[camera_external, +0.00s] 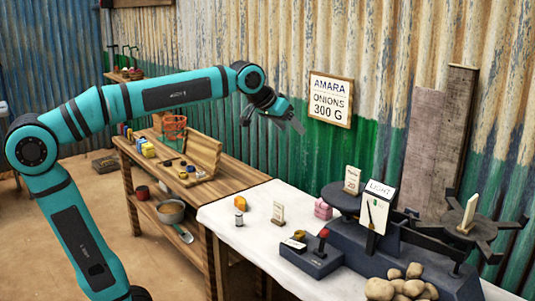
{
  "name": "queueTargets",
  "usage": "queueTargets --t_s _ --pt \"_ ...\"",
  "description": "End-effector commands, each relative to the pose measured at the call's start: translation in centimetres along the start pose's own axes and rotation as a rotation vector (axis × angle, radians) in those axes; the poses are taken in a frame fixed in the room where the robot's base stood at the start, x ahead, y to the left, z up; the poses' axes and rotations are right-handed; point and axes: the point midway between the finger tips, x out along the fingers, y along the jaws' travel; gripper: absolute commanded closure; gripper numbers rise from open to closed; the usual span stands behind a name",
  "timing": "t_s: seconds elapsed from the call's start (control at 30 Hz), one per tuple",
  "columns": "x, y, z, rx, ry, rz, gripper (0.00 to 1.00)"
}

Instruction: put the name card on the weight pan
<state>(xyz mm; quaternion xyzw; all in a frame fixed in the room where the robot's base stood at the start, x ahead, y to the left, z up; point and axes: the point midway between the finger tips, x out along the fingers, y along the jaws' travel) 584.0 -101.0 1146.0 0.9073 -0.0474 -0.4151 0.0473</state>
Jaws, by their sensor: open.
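A small cream card (278,214) stands upright on the white-topped table; its writing is too small to read. Another cream card (352,180) stands on or behind the dark round pan (340,197) at the balance's left. A third card (468,212) stands at the dark spoked pan (492,230) on the right. I cannot tell from lettering which is the name card or which is the weight pan. The balance's (430,262) middle sign (381,190) reads "LIGHT". My gripper (273,118) is open and empty, high above the wooden bench, far from the cards and pans.
A wall sign (330,99) reads "AMARA ONIONS 300 G". Potatoes or onions (402,284) lie before the balance. The table's front left is clear.

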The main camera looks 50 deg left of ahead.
Motion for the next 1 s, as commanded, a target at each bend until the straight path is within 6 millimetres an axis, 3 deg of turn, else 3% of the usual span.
queueTargets --t_s 0.2,0.6,0.8,1.0 --pt "-4.1 -3.1 3.5 0.013 0.201 -0.003 0.3" --pt "-10.1 -7.4 11.4 0.055 0.568 -0.046 0.3" --pt "-12.2 -8.8 15.2 0.079 0.724 -0.079 0.3" --pt "-13.0 -9.3 17.2 0.093 0.8 -0.098 0.3"
